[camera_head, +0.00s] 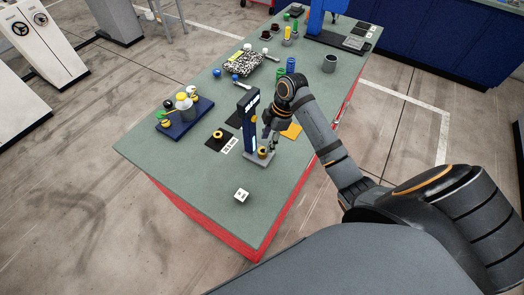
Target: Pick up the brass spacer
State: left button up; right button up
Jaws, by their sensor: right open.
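A small brass-coloured ring (262,153) sits on the grey base of a dark blue upright stand (250,120). A second brass-coloured ring (218,135) lies on a black mat (212,143) to the left of the stand. Both are small, and I cannot tell for sure which one is the brass spacer. My right gripper (268,134) points down just right of the stand, above the ring on its base. It is open, and its fingertips are small and partly hard to make out. My left gripper is not in view.
A white cube (242,196) lies near the front of the green table (190,175). A blue tray (185,118) with several parts stands at left. A grey cup (329,63) and blue spools (291,65) stand farther back.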

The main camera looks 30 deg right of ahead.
aim_at(263, 150)
jog(key=shift+a+f+p, duration=0.15)
jog(key=shift+f+p, duration=0.2)
jog(key=shift+p, duration=0.05)
jog(key=shift+a+f+p, duration=0.25)
jog(key=shift+f+p, duration=0.25)
jog(key=shift+f, duration=0.15)
jog(key=x, duration=0.3)
jog(key=shift+w, duration=0.1)
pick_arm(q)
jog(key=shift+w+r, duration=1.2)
pick_arm(e)
grip_shut()
